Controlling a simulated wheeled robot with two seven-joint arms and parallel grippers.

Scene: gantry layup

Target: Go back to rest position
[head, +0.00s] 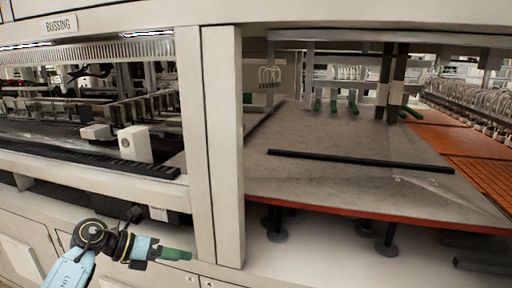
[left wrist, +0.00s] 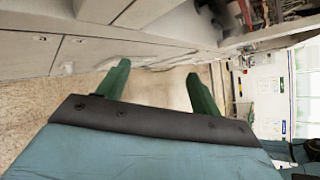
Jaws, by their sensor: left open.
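My left gripper (head: 174,254) is at the lower left of the head view, in front of the machine's lower cabinet panels. Its arm comes in from the lower left. In the left wrist view, its two green fingers (left wrist: 158,88) stand apart with nothing between them, and floor shows past them. My right gripper is in neither view.
A pale upright post (head: 222,150) stands just beyond my left gripper. Right of it, a grey plate (head: 340,140) with a red edge carries a black bar (head: 360,160). Orange panels (head: 450,138) lie at the right.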

